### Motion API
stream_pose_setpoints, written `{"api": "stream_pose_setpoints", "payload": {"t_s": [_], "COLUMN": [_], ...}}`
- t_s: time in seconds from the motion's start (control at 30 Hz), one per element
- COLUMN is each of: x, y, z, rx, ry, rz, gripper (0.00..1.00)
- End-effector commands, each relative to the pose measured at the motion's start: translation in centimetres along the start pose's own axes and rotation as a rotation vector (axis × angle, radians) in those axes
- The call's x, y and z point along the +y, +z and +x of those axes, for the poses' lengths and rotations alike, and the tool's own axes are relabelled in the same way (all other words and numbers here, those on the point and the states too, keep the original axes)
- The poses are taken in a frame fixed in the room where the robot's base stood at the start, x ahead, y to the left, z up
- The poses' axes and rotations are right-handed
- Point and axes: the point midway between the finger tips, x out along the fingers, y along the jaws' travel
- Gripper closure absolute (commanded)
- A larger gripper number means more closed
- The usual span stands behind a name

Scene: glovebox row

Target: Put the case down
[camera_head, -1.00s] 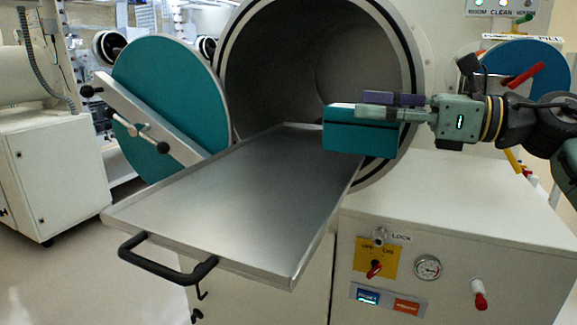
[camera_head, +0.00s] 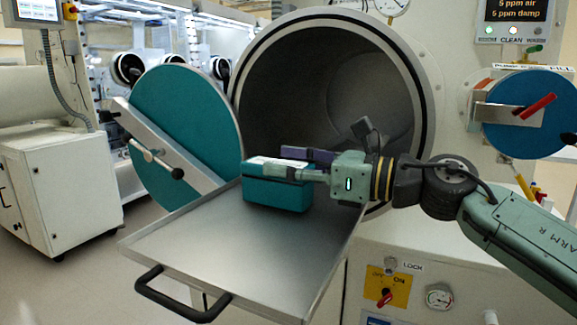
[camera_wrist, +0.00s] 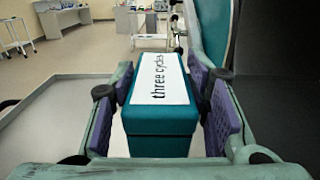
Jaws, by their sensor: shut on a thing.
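The case is a teal box (camera_head: 275,195) with a white top label; in the wrist view the case (camera_wrist: 160,140) shows the label "three cycles". My gripper (camera_head: 305,165) is shut on the case, with a purple pad at each side of it in the wrist view (camera_wrist: 165,105). The case is over the back part of the metal tray (camera_head: 240,265), in front of the round chamber opening (camera_head: 330,85). Its bottom is at or very close to the tray surface; I cannot tell whether they touch.
The tray sticks out of the chamber and has a raised rim and a black front handle (camera_head: 180,298). Its front part is bare. The round teal door (camera_head: 185,130) stands open at the left. A lock panel (camera_head: 392,288) is below right.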

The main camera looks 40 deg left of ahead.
Motion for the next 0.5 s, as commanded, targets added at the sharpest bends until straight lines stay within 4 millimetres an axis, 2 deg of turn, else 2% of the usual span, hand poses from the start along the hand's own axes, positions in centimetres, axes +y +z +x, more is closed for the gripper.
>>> {"api": "stream_pose_setpoints", "payload": {"t_s": [0.47, 0.5], "x": [0.02, 0.03], "y": [-1.22, -1.06], "z": [-0.04, -0.03], "rx": [-0.002, -0.001], "ry": [0.0, 0.001], "rz": [-0.001, -0.001], "gripper": [0.92, 0.55]}}
